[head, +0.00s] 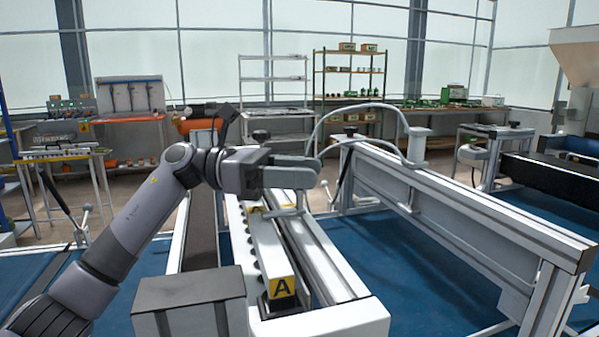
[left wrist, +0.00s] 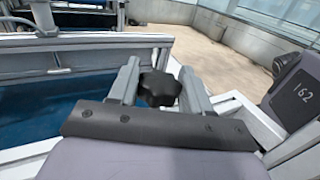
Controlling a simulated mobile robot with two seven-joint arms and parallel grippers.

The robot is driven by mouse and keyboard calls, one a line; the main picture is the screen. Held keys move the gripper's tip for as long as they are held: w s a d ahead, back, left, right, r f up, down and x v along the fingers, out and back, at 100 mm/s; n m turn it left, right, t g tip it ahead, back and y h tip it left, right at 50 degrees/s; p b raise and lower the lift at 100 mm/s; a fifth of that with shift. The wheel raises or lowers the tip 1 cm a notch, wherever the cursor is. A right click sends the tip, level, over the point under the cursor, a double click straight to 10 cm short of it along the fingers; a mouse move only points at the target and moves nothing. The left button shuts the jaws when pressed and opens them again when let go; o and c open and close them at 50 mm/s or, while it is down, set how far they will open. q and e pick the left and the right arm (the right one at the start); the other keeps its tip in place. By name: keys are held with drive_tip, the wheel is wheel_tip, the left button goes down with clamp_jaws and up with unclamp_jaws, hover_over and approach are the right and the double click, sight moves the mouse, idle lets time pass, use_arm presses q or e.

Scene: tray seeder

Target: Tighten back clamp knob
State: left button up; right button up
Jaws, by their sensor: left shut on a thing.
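The black lobed clamp knob (left wrist: 158,88) sits between the two grey fingers of my left gripper (left wrist: 160,84) in the left wrist view. The gripper is shut on it. In the head view my left gripper (head: 300,172) reaches to the right across the white seeder bar (head: 262,245) with the yellow "A" label. The gripped knob cannot be made out clearly there. Another black knob shape (head: 260,135) shows just above my wrist; I cannot tell which part it belongs to. My right gripper is not in view.
A long grey metal rail frame (head: 450,205) stands to the right, with a black knob (head: 350,130) on its far end. A curved grey tube (head: 360,106) arches behind my gripper. A grey box (head: 188,290) is in front. Blue surface (head: 420,285) lies between the frames.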

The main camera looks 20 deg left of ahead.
use_arm(q)
drive_tip(key=o, duration=0.9)
drive_tip(key=shift+o, duration=0.2)
drive_tip(key=shift+a, duration=0.1)
drive_tip(key=a, duration=0.4)
drive_tip(key=s+a+b, duration=0.1)
drive_tip(key=a, duration=0.2)
